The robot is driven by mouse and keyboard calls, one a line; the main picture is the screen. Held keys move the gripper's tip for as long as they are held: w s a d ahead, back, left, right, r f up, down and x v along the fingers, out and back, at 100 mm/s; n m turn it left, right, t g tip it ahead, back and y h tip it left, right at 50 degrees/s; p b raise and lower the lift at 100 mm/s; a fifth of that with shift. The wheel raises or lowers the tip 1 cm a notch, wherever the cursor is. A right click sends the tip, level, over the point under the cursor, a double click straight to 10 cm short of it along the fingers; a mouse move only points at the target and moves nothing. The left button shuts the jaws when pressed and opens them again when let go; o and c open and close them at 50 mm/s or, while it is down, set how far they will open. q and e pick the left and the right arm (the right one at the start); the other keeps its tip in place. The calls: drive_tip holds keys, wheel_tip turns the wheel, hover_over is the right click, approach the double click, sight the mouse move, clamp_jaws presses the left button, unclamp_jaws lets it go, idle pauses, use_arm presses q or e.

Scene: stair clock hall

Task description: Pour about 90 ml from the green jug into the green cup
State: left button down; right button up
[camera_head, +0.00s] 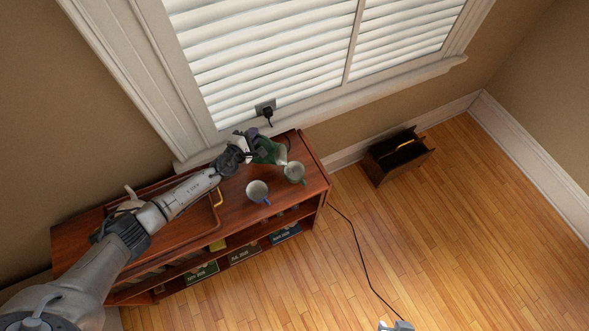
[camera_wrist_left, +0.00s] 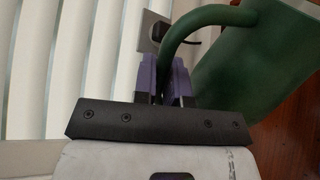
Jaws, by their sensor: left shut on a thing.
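My left gripper (camera_head: 249,151) is shut on the handle of the green jug (camera_head: 269,151), above the right end of the wooden cabinet top. In the left wrist view the green jug (camera_wrist_left: 262,75) is at the upper right, with its curved handle between the purple fingers (camera_wrist_left: 167,80). The jug looks tilted, its mouth toward the right. The green cup (camera_head: 294,173) stands upright on the cabinet just below and right of the jug. I cannot tell the liquid level in either. A grey piece (camera_head: 396,326) at the bottom edge may be my right gripper; its jaws are not readable.
A pale cup with a blue handle (camera_head: 257,189) stands left of the green cup, near the cabinet's front edge. A wooden tray (camera_head: 214,222) lies under my left arm. A plug (camera_head: 267,113) sits in the wall behind. A dark open box (camera_head: 376,170) stands on the floor.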

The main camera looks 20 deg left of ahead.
use_arm(q)
drive_tip(key=shift+r, duration=0.1)
drive_tip(key=a+f+n+h+b, duration=0.1)
drive_tip(key=a+f+n+b, duration=0.1)
drive_tip(key=b, duration=0.4)
drive_tip(key=shift+w+a+f+b, duration=0.1)
drive_tip(key=shift+a+f+b, duration=0.1)
drive_tip(key=shift+f+b, duration=0.15)
drive_tip(key=shift+a+b, duration=0.2)
drive_tip(key=shift+b, duration=0.1)
drive_tip(key=shift+a+r+n, duration=0.1)
drive_tip(key=shift+n, duration=0.3)
drive_tip(key=shift+a+f+b, duration=0.1)
drive_tip(key=shift+f+b, duration=0.1)
drive_tip(key=shift+b, duration=0.45)
drive_tip(key=shift+a+f+n+b, duration=0.1)
drive_tip(key=shift+a+n+b, duration=0.25)
drive_tip(key=shift+n+b, duration=0.4)
drive_tip(key=shift+a+r, duration=0.1)
drive_tip(key=shift+r, duration=0.1)
drive_tip(key=shift+f, duration=0.1)
